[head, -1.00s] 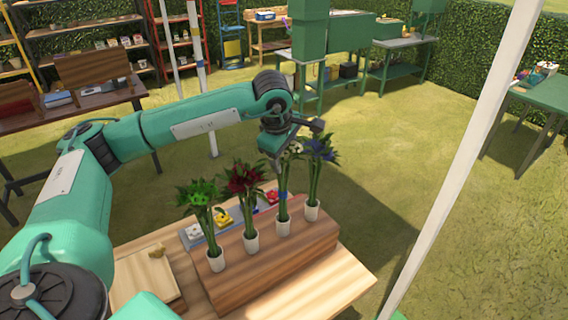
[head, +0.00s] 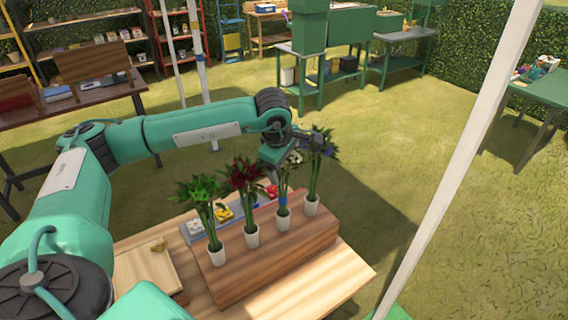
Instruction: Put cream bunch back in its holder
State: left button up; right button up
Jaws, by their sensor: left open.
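The cream bunch (head: 293,158) has pale flowers, green stems and a blue band (head: 283,201). It stands nearly upright, with its stems in the third white holder (head: 283,220) from the left on the wooden block. My left gripper (head: 279,165) is open at the height of the flowers, close against the bunch. The wrist and leaves partly hide the fingers and flower heads, so I cannot tell whether they touch. My right gripper is not in view.
Green (head: 200,192), dark red (head: 244,176) and blue-purple (head: 319,142) bunches stand in white holders on the wooden block (head: 262,262). A grey tray with red, yellow and white items (head: 222,213) lies behind. A wooden board (head: 147,275) is at left. A white pole (head: 463,160) stands right.

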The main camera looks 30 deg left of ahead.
pick_arm(q)
jog(key=shift+r, duration=0.4)
jog(key=b+v, duration=0.4)
jog(key=v, duration=0.7)
jog(key=shift+r, duration=0.3)
jog(key=shift+s, duration=0.1)
jog(key=shift+f, duration=0.1)
